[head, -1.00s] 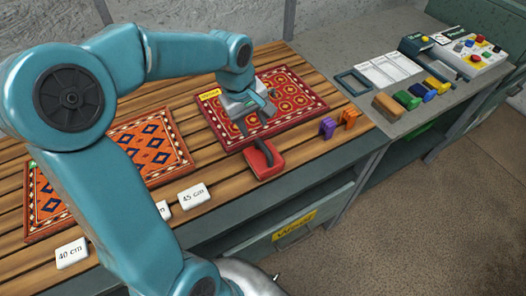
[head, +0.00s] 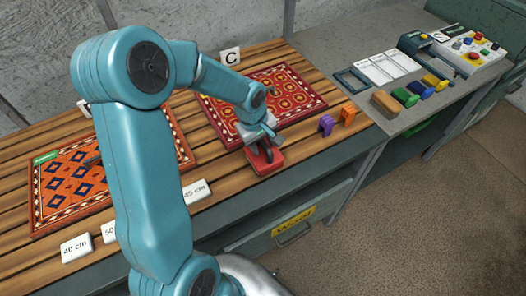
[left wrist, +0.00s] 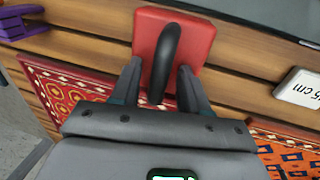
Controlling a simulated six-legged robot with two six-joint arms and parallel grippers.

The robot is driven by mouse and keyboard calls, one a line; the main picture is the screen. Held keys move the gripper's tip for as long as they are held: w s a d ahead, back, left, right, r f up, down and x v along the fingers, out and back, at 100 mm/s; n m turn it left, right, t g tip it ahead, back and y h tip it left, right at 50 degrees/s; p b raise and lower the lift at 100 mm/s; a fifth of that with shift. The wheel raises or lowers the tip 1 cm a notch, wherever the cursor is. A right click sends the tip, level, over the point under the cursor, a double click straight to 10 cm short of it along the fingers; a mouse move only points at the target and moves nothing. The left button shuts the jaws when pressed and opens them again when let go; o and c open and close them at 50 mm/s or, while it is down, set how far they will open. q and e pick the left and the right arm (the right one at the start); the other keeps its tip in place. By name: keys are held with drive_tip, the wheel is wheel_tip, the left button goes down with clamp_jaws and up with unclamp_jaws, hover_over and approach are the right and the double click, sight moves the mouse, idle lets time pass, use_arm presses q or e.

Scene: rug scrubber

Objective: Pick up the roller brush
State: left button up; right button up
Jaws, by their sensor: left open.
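The roller brush (head: 266,161), seen as a red block with a curved black handle, lies on the wooden slats at the front edge of the dark red rug (head: 290,95). In the left wrist view the red block (left wrist: 195,45) is at the top centre and its black handle (left wrist: 165,60) reaches down toward the gripper. My left gripper (head: 266,140) is right at the brush. In the left wrist view my left gripper (left wrist: 160,85) is open, with one finger on each side of the handle; contact cannot be told. My right gripper is not in view.
A purple clip (head: 326,125) and an orange clip (head: 348,114) stand right of the brush. Number cards such as the 45 cm card (head: 196,191) line the front. An orange rug (head: 70,185) lies left. Coloured blocks (head: 405,96) and a button box (head: 470,50) are at the right.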

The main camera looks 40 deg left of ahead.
use_arm(q)
drive_tip(key=shift+w+d, duration=0.1)
drive_tip(key=shift+w, duration=0.05)
clamp_jaws()
drive_tip(key=shift+r, duration=0.1)
drive_tip(key=shift+r, duration=0.2)
wheel_tip(320, 180, up, 20)
drive_tip(key=shift+f, duration=0.25)
